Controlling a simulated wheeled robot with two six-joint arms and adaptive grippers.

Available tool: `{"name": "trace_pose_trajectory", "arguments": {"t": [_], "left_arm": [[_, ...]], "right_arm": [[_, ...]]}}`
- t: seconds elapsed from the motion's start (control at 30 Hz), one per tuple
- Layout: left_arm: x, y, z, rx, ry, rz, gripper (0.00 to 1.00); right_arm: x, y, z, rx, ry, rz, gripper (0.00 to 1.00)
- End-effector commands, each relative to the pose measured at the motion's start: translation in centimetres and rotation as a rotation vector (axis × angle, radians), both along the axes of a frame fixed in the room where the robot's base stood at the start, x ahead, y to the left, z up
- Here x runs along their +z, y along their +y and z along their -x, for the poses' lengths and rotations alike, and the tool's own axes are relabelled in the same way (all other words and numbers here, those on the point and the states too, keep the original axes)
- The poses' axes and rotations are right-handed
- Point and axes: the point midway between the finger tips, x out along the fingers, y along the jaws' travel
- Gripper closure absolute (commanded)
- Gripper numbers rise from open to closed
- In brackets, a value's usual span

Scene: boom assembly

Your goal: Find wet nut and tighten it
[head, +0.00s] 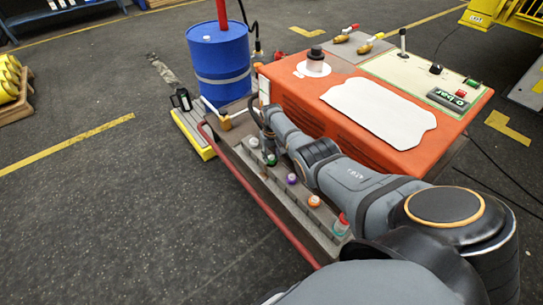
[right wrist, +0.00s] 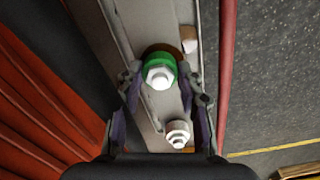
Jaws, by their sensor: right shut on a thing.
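My right arm reaches across the head view to a row of fittings on a metal rail, with its gripper (head: 266,140) pointing down at the far part of the row. In the right wrist view, my right gripper (right wrist: 166,92) has its fingers on either side of a green-collared nut (right wrist: 160,72) with a white hex top, and is shut on it. The green nut also shows in the head view (head: 271,159). A dark brownish patch lies around its base; I cannot tell if it is wet. A bare white stepped fitting (right wrist: 178,135) stands nearby. My left gripper is not in view.
Purple (head: 291,179), orange (head: 314,201) and red-topped (head: 341,223) fittings stand along the rail. An orange machine cabinet (head: 345,125) with a control panel is beside it. A red bar (head: 262,205) runs along the outer side. A blue drum (head: 219,62) stands behind.

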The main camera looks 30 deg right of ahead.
Motion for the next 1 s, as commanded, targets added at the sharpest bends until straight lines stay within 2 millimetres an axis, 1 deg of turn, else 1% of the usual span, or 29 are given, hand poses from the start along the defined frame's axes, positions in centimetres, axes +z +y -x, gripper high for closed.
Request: {"name": "trace_pose_trajectory", "arguments": {"t": [0.23,0.27,0.4,0.77,0.87,0.97,1.0], "left_arm": [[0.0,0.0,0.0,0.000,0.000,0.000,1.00],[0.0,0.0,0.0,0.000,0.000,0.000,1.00],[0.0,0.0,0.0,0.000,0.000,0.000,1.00],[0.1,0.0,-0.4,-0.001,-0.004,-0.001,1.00],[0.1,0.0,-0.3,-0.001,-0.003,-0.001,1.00],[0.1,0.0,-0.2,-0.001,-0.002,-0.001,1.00],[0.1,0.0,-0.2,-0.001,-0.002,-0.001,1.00]], "right_arm": [[0.0,0.0,0.0,0.001,-0.001,0.000,0.95],[0.0,0.0,0.0,0.001,-0.001,0.000,0.59],[0.0,0.0,0.0,0.001,-0.001,0.000,0.40],[0.3,0.0,0.0,0.001,-0.001,0.000,0.40],[1.2,-0.1,-0.1,0.002,-0.003,0.002,0.40],[2.7,-0.1,-0.1,0.003,-0.004,0.003,0.40],[3.5,-0.1,0.0,0.002,-0.005,0.003,0.40]]}}
